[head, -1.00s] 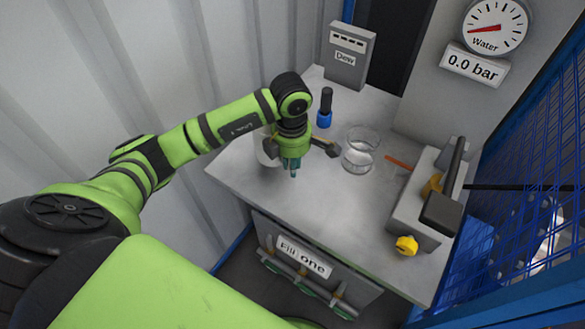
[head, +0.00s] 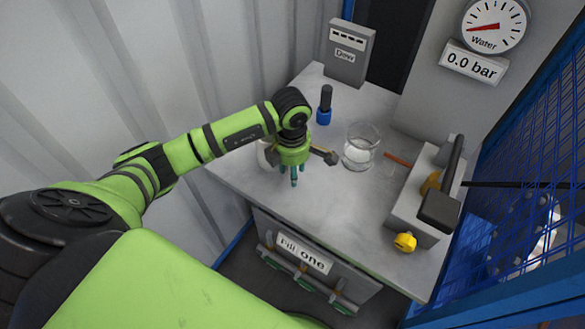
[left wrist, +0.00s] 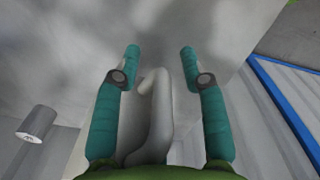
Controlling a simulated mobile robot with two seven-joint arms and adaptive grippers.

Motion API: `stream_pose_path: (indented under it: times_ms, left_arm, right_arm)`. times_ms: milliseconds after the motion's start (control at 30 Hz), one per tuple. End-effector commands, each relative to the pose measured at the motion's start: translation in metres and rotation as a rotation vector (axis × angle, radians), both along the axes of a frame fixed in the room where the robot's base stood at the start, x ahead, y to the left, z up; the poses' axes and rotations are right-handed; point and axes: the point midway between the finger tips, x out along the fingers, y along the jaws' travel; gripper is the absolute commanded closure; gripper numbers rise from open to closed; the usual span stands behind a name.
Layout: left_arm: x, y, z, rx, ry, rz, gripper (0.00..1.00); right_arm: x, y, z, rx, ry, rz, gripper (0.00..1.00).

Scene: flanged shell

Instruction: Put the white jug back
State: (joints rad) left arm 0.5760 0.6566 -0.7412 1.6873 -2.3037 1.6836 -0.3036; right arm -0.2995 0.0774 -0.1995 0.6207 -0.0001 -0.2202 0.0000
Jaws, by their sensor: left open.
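The white jug (head: 264,152) stands on the grey worktop in the head view, mostly hidden behind my left gripper and wrist. My left gripper (head: 294,178) points down just to the right of and in front of it in the picture. In the left wrist view the teal fingers (left wrist: 160,54) are spread apart. A white curved form, which looks like the jug's handle (left wrist: 158,115), shows between them. I cannot tell whether the fingers touch it. My right gripper is not in view.
A clear glass beaker (head: 360,147) stands right of the gripper, a blue-and-black bottle (head: 324,106) behind. A grey device with a black lever and yellow knob (head: 405,242) occupies the right side. The worktop's front middle (head: 320,210) is bare. A corrugated wall stands left.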

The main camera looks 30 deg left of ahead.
Motion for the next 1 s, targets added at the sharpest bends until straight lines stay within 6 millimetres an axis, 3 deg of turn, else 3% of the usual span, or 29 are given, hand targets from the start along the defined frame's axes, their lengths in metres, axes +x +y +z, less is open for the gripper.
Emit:
stream_pose_path:
  times_ms: [133,233,700,1000]
  left_arm:
    - [0.0,0.0,0.006,-0.001,-0.001,0.0,0.58]
    - [0.001,0.001,0.015,0.001,-0.004,-0.001,0.58]
    - [-0.001,0.0,0.107,-0.001,-0.004,-0.001,0.58]
    - [-0.003,0.0,0.124,0.001,0.001,0.0,0.58]
  right_arm:
    - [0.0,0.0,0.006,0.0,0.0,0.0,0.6]
    - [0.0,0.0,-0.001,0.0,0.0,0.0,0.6]
    - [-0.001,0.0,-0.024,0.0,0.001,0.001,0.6]
    - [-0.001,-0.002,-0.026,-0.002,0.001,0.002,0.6]
